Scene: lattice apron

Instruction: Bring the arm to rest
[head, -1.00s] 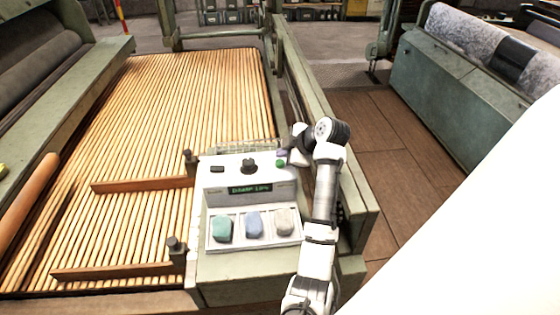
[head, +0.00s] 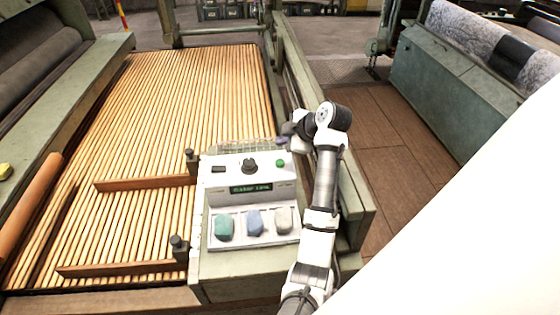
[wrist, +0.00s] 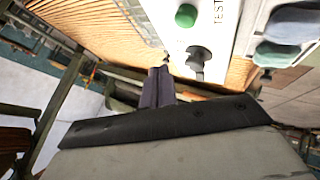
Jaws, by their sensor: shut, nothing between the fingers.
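My arm rises at the right of the control box, with its wrist bent over the box's back right corner in the head view. My gripper (head: 284,141) is shut and empty, its dark fingers small and partly hidden by the wrist. In the wrist view the shut fingers (wrist: 160,82) point toward the panel, apart from the green button (wrist: 186,15) and the black knob (wrist: 196,62). The white control box (head: 237,171) shows the same green button (head: 280,163), black knob (head: 249,166) and a lit display (head: 251,188).
A green rail (head: 318,125) runs close behind my arm. Brown floor (head: 385,130) lies right.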

